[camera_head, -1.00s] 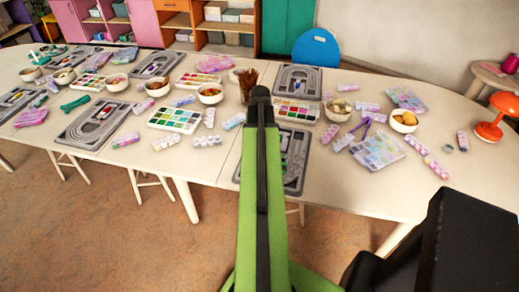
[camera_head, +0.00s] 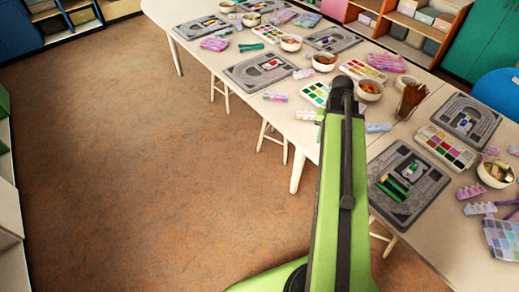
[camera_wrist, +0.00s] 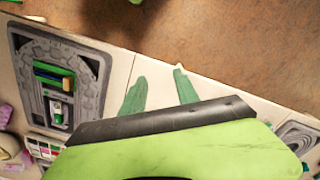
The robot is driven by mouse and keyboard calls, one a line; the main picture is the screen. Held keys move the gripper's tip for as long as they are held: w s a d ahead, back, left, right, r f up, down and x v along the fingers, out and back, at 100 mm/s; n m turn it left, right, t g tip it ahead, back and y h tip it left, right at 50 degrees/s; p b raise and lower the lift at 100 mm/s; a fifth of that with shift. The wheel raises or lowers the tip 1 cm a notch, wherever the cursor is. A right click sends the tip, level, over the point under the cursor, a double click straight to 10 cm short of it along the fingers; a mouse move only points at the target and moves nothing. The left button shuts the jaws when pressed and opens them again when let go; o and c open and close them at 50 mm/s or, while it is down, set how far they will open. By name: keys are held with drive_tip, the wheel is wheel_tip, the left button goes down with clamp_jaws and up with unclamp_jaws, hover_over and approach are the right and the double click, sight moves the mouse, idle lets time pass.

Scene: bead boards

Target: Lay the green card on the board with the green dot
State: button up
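My gripper (camera_wrist: 160,92) is open, with its two green fingers apart and nothing seen between them, above the pale table edge. In the head view my arm hides the gripper. A grey bead board (camera_head: 436,181) lies right of my arm, with green bars and a small pale piece inside. It also shows at the left of the wrist view (camera_wrist: 94,78), with blue, yellow and green bars and a small white-and-green piece (camera_wrist: 58,108). Other grey boards lie farther left (camera_head: 240,75) and right (camera_head: 488,128). I cannot tell which piece is the green card, or see a green dot clearly.
The pale table (camera_head: 300,135) is crowded with paint palettes (camera_head: 446,148), white bowls (camera_head: 371,90), a brush cup (camera_head: 408,100) and purple bead boxes. Stools stand under its front edge. The brown floor (camera_head: 130,150) to the left is clear. A blue chair (camera_head: 498,92) stands behind.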

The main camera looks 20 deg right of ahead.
drive_tip(key=w+a+n, duration=0.2)
drive_tip(key=a+n, duration=0.2)
drive_tip(key=a, duration=1.1)
drive_tip(key=w+a+n, duration=0.3)
drive_tip(key=a+n, duration=0.1)
drive_tip(key=a, duration=1.1)
drive_tip(key=shift+a, duration=0.35)
